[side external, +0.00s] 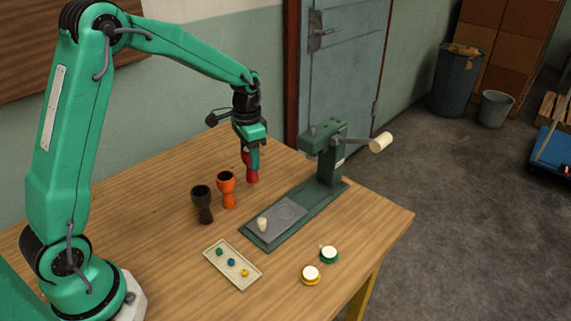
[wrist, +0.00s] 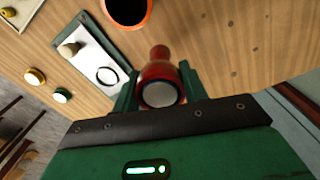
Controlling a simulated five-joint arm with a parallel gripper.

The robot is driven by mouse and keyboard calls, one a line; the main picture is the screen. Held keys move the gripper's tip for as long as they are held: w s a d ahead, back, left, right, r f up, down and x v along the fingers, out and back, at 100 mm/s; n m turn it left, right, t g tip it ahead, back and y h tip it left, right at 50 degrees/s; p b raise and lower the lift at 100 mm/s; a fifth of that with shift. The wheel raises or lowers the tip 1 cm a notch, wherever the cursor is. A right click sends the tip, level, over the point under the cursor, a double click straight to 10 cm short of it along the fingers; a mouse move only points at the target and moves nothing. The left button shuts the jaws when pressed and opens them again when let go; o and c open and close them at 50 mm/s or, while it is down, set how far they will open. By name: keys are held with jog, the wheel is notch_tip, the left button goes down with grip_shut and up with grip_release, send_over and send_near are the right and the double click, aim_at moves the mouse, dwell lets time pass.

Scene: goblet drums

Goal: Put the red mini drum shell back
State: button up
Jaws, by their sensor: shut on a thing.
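The red mini drum shell (side external: 252,176) is in my gripper (side external: 253,160), near the back of the wooden table, behind and right of the orange goblet shell (side external: 227,189). It looks upright. I cannot tell whether its foot touches the table. In the wrist view the red shell (wrist: 157,67) lies between the two green fingers of my gripper (wrist: 158,85), with a pale round end towards the camera and its narrower part pointing away. The fingers are shut on it. A dark brown goblet shell (side external: 203,204) stands left of the orange one.
A green hand press (side external: 325,160) with a pale handle stands on the right, with a grey plate and cream peg on its base. A tray (side external: 232,264) of small coloured pieces lies in front. Yellow-rimmed (side external: 310,275) and green-rimmed (side external: 328,254) white-topped discs lie near the front edge.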

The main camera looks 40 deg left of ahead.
jog(key=shift+w+a+f, duration=0.15)
jog(key=shift+a+f, duration=0.15)
jog(key=shift+a, duration=0.15)
jog(key=shift+f, duration=2)
jog(key=o, duration=1)
jog(key=shift+f, duration=0.15)
notch_tip(320, 180, up, 12)
jog(key=shift+r, duration=0.15)
